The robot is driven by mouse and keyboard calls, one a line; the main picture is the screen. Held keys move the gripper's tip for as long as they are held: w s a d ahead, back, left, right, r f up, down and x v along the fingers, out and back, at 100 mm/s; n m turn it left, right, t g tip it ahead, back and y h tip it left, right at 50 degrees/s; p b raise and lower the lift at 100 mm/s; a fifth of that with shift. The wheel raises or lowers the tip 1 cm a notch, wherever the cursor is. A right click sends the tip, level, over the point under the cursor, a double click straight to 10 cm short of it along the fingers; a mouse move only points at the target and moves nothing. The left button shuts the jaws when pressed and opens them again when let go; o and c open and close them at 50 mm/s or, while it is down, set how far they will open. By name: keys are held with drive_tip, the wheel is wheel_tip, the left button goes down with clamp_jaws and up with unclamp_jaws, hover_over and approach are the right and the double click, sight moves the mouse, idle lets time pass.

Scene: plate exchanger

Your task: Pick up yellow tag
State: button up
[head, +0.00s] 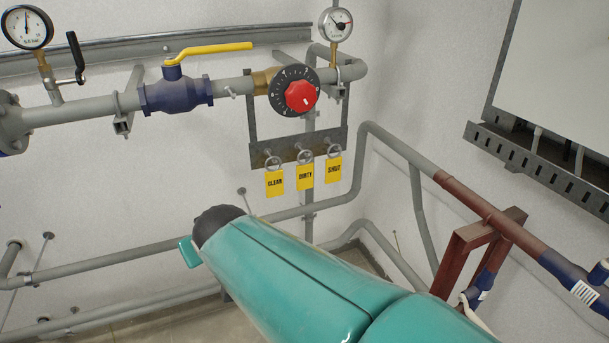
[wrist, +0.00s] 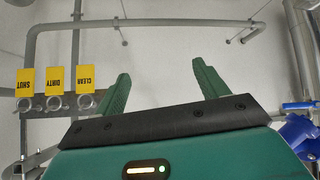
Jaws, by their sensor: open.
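Three yellow tags hang by rings from a dark bracket (head: 300,146) in the head view. They are the CLEAN tag (head: 274,182), the DIRTY tag (head: 305,176) and the SHUT tag (head: 334,169). In the wrist view they appear upside down at the left: the SHUT tag (wrist: 25,82), the DIRTY tag (wrist: 55,80) and the CLEAN tag (wrist: 85,79). My gripper (wrist: 158,85) is open with nothing between its green fingers. The tags lie to the left of both fingers in the wrist view. In the head view my teal arm is below the tags and the fingers are not clearly visible.
Above the tags are a red knob (head: 301,96) on a black dial, a blue valve (head: 176,93) with a yellow lever, and a gauge (head: 336,24). Grey pipes (head: 300,209) run along the wall behind my arm. A brown pipe support (head: 470,245) stands at right.

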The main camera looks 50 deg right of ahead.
drive_tip(key=w+d+m+t+h, duration=0.1)
drive_tip(key=w+d+h, duration=0.1)
drive_tip(key=d, duration=0.6)
drive_tip(key=m+t+h, duration=0.2)
drive_tip(key=t+h, duration=0.2)
drive_tip(key=t, duration=0.2)
approach(306, 173)
drive_tip(key=x, duration=1.2)
drive_tip(key=shift+w+d+r, duration=0.1)
drive_tip(key=shift+w, duration=0.1)
drive_tip(key=c, duration=1)
